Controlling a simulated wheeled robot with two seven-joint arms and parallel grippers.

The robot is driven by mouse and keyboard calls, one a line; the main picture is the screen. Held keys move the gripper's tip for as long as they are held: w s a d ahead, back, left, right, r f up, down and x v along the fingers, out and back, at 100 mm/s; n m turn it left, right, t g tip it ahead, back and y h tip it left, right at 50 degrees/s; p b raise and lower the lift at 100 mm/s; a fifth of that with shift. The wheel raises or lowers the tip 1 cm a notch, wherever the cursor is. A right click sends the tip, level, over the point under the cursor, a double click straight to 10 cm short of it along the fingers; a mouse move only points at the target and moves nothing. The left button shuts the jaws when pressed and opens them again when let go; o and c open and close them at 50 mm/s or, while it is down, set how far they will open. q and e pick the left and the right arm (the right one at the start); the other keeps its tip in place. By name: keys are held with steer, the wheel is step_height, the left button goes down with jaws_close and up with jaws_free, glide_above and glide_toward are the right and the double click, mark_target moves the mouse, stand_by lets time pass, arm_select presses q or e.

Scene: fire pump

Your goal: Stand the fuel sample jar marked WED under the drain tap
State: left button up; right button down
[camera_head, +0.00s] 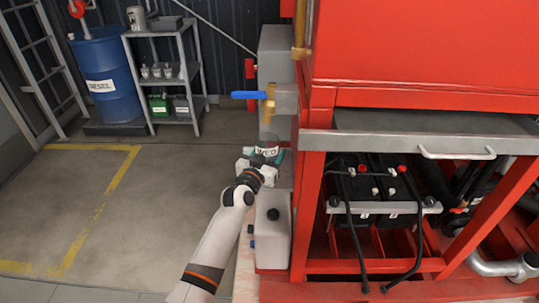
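A clear jar with a white label reading WED (266,151) is at the left side of the red pump frame, below the brass drain tap (269,104) with its blue lever. A green patch shows beside and under the jar; I cannot tell whether the jar rests on it. My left gripper (259,163) is at the jar's near side, low against it. Its fingertips are too small and overlapped to tell whether they grip the jar or stand open around it. My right gripper is not in view.
A pale container (272,230) stands close right of my forearm. The red frame (311,205) borders the right side. A grey shelf (165,80) with several small jars and a blue drum (106,75) stand at the back left. The floor (150,210) at left is clear.

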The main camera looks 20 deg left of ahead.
arm_select(q)
steer(key=shift+f, duration=0.2)
steer(key=o, duration=1.1)
steer(key=shift+c, duration=0.2)
steer(key=shift+r, duration=0.1)
steer(key=shift+r, duration=0.15)
steer(key=s+a, duration=0.1)
steer(key=s, duration=1.1)
steer(key=shift+a, duration=0.15)
